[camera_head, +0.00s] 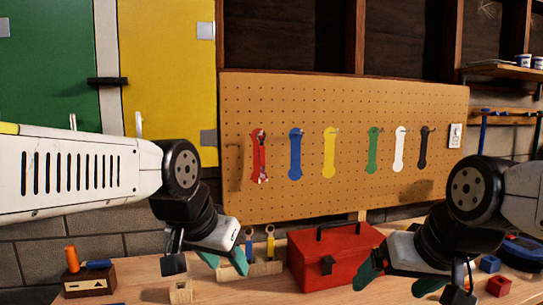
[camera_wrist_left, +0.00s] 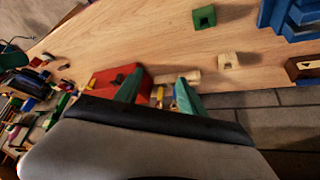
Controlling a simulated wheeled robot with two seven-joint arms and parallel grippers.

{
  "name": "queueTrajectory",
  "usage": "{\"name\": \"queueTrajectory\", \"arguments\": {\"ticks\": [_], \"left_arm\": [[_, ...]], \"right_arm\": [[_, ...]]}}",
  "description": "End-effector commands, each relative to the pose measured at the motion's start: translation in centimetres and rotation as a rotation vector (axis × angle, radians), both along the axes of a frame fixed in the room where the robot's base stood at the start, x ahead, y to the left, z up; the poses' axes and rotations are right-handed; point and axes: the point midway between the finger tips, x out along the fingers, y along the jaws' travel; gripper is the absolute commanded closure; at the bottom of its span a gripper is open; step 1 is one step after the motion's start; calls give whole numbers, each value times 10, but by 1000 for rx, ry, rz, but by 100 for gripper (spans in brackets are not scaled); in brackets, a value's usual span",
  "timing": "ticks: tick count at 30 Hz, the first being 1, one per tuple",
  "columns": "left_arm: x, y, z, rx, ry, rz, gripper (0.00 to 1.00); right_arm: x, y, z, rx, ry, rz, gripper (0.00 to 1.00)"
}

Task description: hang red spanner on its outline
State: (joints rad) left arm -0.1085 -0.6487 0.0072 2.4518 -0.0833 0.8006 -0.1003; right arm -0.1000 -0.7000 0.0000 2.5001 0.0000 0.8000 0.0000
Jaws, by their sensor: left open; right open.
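The red spanner (camera_head: 258,158) hangs on the pegboard (camera_head: 340,196) at the far left of the row, over the red outline, with light and dark patches along it. It looks about upright; its exact fit to the outline is too small to tell. My left gripper (camera_head: 225,266) is open and empty, below and left of the spanner and apart from it, above the bench. Its teal fingers also show in the left wrist view (camera_wrist_left: 158,88). My right gripper (camera_head: 398,284) is open and empty, low at the right in front of the red toolbox.
Blue, yellow, green, white and black outlines line the board. A red toolbox (camera_head: 335,258) stands on the bench, beside a wooden rack (camera_head: 262,269) with blue and yellow tools. A wooden block with an orange handle (camera_head: 88,279) is at left. Small blocks (camera_head: 499,286) lie at right.

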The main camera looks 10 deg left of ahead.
Motion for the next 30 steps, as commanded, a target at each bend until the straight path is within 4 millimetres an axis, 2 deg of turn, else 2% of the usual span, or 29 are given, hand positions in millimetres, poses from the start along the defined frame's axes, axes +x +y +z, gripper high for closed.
{"name": "queueTrajectory", "arguments": {"ticks": [5,9,11,15,18,22,26,30], "left_arm": [[75,25,34,482,-56,-424,53],[155,36,70,950,-68,-836,53],[191,36,86,1150,-56,-1006,53],[271,22,119,1594,10,-1373,53],[315,7,138,1852,81,-1568,53],[351,-9,152,2074,169,-1723,53],[367,-16,158,2168,216,-1784,53],[378,-11,154,2177,224,-1792,53]], "right_arm": [[0,0,0,0,0,0,10],[0,0,0,0,0,0,10],[0,0,0,0,0,0,10],[0,0,0,0,0,0,10],[0,0,0,0,0,0,10],[0,0,0,0,0,0,10],[0,0,0,0,0,0,10],[0,0,0,0,0,0,10]]}}
